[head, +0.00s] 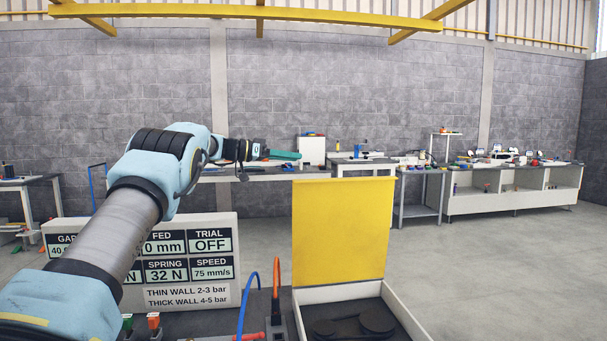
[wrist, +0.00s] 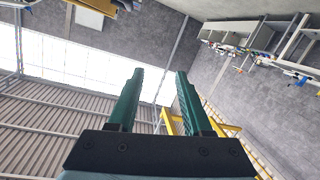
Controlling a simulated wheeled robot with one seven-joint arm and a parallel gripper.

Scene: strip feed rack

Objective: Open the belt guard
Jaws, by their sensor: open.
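The belt guard (head: 343,232) is a flat yellow panel. In the head view it stands upright at the back of a white open-topped housing (head: 405,318). Dark belt pulleys (head: 350,326) show inside the housing, uncovered. My gripper (head: 298,155) is up in the air, above and to the left of the guard's top edge, and apart from it. In the wrist view the two green fingers of my gripper (wrist: 160,72) are spread with nothing between them. The guard is not clearly visible in the wrist view.
A display board (head: 190,262) with readings stands left of the housing, partly behind my arm. Workbenches (head: 515,190) line the far wall. The floor to the right is clear.

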